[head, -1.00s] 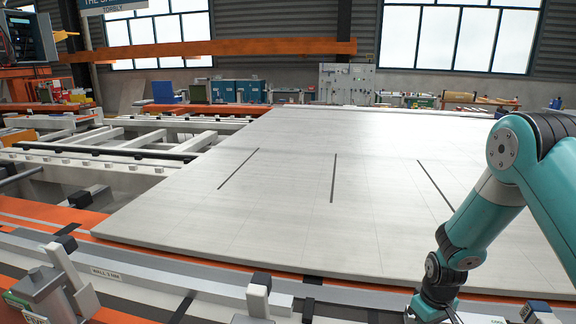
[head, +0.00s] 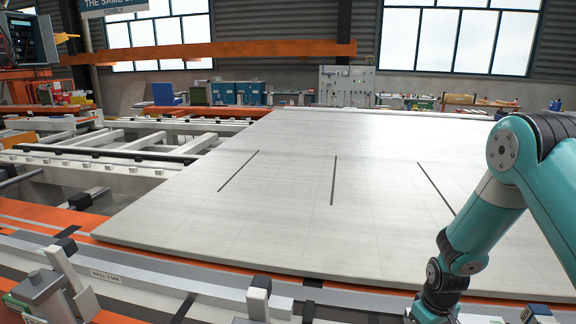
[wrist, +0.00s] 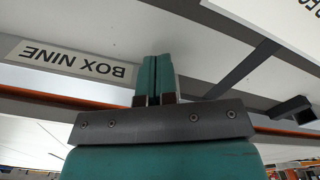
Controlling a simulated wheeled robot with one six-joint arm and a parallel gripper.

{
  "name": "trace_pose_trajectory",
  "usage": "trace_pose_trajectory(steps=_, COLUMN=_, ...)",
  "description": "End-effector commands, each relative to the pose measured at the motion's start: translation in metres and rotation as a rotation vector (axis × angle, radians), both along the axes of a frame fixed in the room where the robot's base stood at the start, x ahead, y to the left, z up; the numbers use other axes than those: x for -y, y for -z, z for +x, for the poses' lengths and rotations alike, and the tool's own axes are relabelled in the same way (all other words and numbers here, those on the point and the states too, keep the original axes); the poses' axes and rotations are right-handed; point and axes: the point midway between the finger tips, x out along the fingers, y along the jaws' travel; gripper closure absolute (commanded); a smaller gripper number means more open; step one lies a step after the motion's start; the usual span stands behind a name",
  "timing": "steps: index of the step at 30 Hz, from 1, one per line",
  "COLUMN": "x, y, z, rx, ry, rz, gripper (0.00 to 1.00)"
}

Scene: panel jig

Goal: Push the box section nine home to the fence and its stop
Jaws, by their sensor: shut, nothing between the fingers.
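A "BOX NINE" label (wrist: 70,62) shows upside down at the left of the wrist view, on a pale surface. I cannot tell where that piece ends. My gripper (wrist: 153,62) is shut and empty, its two teal fingers together in front of the pale surface. Whether the fingertips touch it I cannot tell. In the head view my arm reaches down at the right, and the fingertips are not visible. A large pale panel (head: 290,200) lies flat on the jig, with several dark slots. I cannot make out which part is the fence or the stop.
A grey rail with an orange edge runs along the panel's near side. White blocks with black caps (head: 258,298) stand along it. An open white frame (head: 130,145) lies at the left. An orange beam (head: 210,52) crosses behind. A dark bracket (wrist: 292,108) shows at right in the wrist view.

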Motion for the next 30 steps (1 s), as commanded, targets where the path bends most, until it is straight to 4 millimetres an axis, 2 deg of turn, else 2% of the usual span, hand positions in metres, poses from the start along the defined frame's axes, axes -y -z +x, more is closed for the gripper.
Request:
trace_pose_trajectory(steps=8, x=-0.001, y=-0.003, z=-0.006, rx=-0.004, ry=0.000, rz=0.000, gripper=1.00)
trace_pose_trajectory(steps=30, x=-0.001, y=-0.064, z=-0.007, rx=-0.006, ry=0.000, rz=-0.001, gripper=1.00)
